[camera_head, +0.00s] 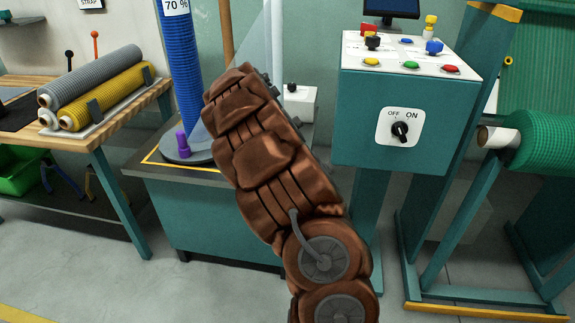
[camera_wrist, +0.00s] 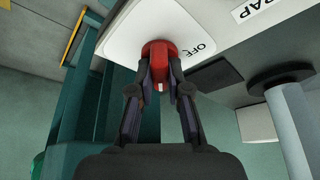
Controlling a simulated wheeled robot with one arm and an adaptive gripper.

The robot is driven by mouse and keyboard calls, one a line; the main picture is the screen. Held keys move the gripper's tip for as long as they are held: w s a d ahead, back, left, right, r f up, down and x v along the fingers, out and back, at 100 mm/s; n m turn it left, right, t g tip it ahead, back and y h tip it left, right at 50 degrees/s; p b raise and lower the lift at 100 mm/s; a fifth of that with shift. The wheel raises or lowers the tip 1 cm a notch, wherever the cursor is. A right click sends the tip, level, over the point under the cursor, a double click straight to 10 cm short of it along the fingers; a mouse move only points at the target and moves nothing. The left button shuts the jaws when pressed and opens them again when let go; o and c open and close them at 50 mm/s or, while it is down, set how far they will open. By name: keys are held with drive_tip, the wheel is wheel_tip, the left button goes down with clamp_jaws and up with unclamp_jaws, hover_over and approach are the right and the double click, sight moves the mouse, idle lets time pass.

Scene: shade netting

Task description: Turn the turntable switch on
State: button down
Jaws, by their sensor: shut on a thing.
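In the wrist view, my gripper (camera_wrist: 160,78) is closed with one finger on each side of a red switch knob (camera_wrist: 160,52). The knob has a small white mark at its near end. It sits on a white plate (camera_wrist: 122,36) with the word OFF to the right of the knob; no ON label is visible. In the head view, my brown arm hides my gripper and the red knob. The turntable (camera_head: 180,152) stands left of my arm, a grey disc on a teal base, partly covered by the arm.
A teal control box (camera_head: 360,135) with coloured buttons and a black OFF/ON selector (camera_head: 400,131) stands right of my arm. A blue net roll (camera_head: 180,70) stands on the turntable. A bench (camera_head: 115,118) with rolls is at left, a green roll (camera_head: 545,140) at right.

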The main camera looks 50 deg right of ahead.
idle(0.5)
drive_tip(key=c, duration=1.1)
unclamp_jaws()
drive_tip(key=shift+v, duration=6.05)
drive_tip(key=shift+d, duration=0.1)
